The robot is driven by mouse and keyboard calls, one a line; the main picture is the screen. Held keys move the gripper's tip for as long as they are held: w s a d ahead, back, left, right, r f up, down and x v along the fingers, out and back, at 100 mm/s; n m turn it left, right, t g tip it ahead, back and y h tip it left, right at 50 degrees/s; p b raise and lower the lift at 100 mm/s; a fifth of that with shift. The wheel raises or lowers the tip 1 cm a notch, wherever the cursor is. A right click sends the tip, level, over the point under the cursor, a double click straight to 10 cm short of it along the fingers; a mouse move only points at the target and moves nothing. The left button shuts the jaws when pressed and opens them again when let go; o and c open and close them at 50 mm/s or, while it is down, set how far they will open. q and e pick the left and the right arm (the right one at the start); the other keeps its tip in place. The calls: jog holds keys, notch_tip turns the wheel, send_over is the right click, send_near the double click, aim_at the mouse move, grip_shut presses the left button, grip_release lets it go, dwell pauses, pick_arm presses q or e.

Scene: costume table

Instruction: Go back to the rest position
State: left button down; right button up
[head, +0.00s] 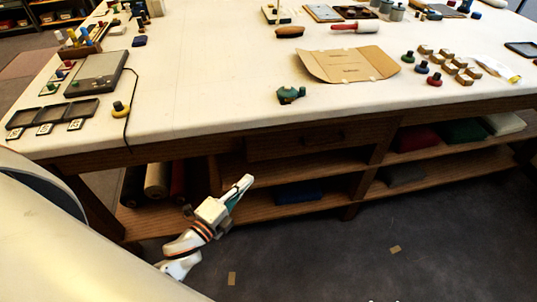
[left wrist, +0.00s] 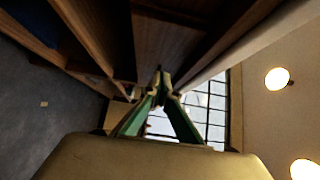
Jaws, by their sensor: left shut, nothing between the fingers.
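My left gripper (head: 240,187) is in front of the table, below the level of its top, and points up and to the right in the head view. Its fingers are together with nothing between them. In the left wrist view the closed green fingers (left wrist: 160,82) meet at their tips, with the wooden underside of the table (left wrist: 165,40) around them. My right gripper is in neither view.
The table (head: 210,95) has a pale top and wooden shelves (head: 300,190) below its front edge. The dark floor (head: 330,260) in front is mostly clear.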

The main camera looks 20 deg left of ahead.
pick_arm(q)
jog(key=s+d+f+n+g, duration=0.3)
jog(key=s+f+n, duration=0.3)
jog(key=s+n, duration=0.1)
jog(key=s+d+f+n+g, duration=0.4)
jog(key=s+f+n, duration=0.3)
jog(key=n, duration=0.1)
jog(key=shift+d+f+y, duration=0.15)
jog(key=shift+f+y, duration=0.05)
jog(key=shift+y, duration=0.1)
